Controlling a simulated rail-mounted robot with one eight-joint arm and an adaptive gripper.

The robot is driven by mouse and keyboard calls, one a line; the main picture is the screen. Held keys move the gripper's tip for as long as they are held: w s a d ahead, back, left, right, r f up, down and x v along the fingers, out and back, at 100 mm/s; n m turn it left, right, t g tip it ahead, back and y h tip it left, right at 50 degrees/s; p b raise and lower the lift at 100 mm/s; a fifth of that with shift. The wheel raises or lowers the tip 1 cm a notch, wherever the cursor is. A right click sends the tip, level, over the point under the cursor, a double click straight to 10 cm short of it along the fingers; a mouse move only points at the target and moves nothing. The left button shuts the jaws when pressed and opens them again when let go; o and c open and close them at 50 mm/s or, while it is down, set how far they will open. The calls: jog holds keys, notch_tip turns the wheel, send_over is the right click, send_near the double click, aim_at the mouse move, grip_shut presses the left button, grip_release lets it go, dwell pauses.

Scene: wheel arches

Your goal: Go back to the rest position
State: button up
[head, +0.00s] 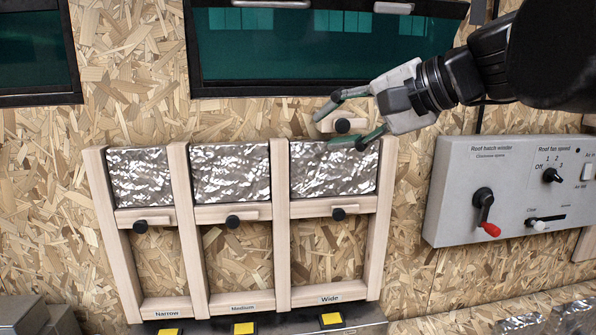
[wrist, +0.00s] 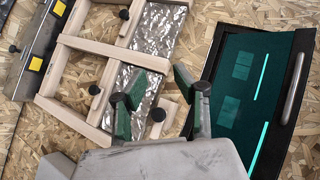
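My gripper (head: 335,127) is at the upper right of the wooden frame (head: 180,190) on the wall. Its two green-padded fingers are spread apart, with nothing held between them. In the wrist view, my gripper (wrist: 150,90) shows both fingers apart in front of the frame. A black knob (head: 343,125) on a small wooden turn-piece above the Wide bay appears between the fingers; I cannot tell how far behind them it is. Silver foil panels fill the upper parts of the Narrow (head: 139,176), Medium (head: 230,172) and Wide (head: 325,171) bays.
Dark windows (head: 240,50) are above the frame. A grey control box (head: 500,190) with a red-tipped crank is to the right, below my arm. Yellow-marked blocks (head: 331,319) sit under the frame. Bare chipboard wall lies between frame and box.

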jog(key=s+d+f+n+h+b, duration=0.1)
jog(key=s+d+f+h, duration=0.2)
jog(key=f, duration=0.9)
jog(key=s+d+f+n+h+b, duration=0.1)
jog(key=s+d+f, duration=0.4)
jog(key=f, duration=0.8)
jog(key=s+d+f+n+g+h+b, duration=0.1)
jog(key=s+d+f+n+h, duration=0.2)
jog(key=f, duration=1)
jog(key=s+d+h, duration=0.2)
jog(key=d+h, duration=0.1)
jog(key=shift+d+f+b, duration=0.15)
jog(key=shift+b, duration=0.15)
jog(key=shift+c, duration=0.2)
